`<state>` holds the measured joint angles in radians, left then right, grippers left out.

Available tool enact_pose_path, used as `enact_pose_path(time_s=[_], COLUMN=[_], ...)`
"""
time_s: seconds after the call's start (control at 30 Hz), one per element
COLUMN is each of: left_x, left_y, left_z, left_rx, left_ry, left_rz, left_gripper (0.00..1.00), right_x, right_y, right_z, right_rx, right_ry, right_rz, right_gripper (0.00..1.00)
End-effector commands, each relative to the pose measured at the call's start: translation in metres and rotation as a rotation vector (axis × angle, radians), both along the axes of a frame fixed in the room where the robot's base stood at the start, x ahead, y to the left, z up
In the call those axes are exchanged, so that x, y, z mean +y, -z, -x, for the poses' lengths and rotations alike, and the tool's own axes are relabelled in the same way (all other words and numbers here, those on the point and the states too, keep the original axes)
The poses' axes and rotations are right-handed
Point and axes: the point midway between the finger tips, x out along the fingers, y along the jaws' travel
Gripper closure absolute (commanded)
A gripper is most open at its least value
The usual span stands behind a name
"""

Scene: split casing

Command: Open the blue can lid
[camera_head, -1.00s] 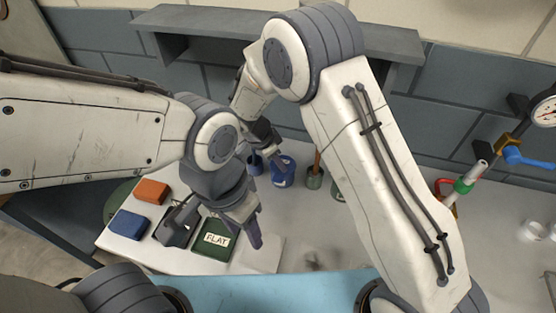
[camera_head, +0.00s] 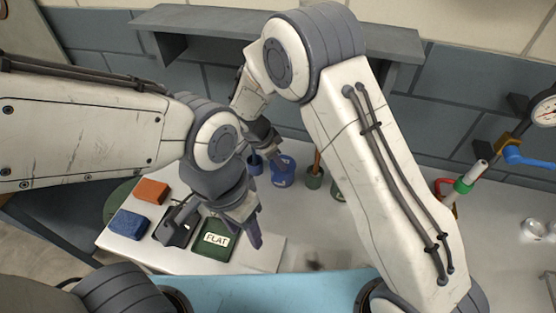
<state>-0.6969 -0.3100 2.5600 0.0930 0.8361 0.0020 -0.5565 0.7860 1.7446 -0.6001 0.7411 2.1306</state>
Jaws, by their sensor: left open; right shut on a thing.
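The blue can (camera_head: 282,173) stands upright on the white worktop behind the arms, with a pale mark on its front. My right gripper (camera_head: 274,146) reaches down from behind its own arm to the can's top left edge. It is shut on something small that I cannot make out. The can's lid is mostly hidden by the gripper, and I cannot tell whether it is seated or raised.
A small dark blue pot (camera_head: 255,164) and a green pot with an orange-brown handle (camera_head: 315,178) flank the can. Orange (camera_head: 151,191) and blue (camera_head: 129,224) blocks lie at the left. Pipework with a blue lever (camera_head: 528,159) stands at the right.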

Motion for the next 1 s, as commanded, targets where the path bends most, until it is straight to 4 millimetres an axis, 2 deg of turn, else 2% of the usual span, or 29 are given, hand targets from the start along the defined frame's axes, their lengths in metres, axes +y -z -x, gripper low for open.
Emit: enact_pose_path(time_s=[0.6, 0.77, 1.0], left_x=[0.0, 0.0, 0.0], left_y=[-0.002, -0.019, -0.045], left_z=[0.0, 0.0, 0.0], left_rx=[0.0, 0.0, 0.0], left_ry=[0.0, 0.0, 0.002], left_rz=[0.0, 0.0, 0.0], left_gripper=[0.5, 0.5, 0.5], right_x=[0.0, -0.002, -0.006], right_y=[-0.002, -0.011, -0.021], right_z=[-0.001, -0.005, -0.018], right_rx=[0.002, 0.064, 0.256], right_ry=[0.0, 0.007, 0.009], right_rz=[-0.002, -0.019, -0.084], right_gripper=[1.0, 1.0, 1.0])
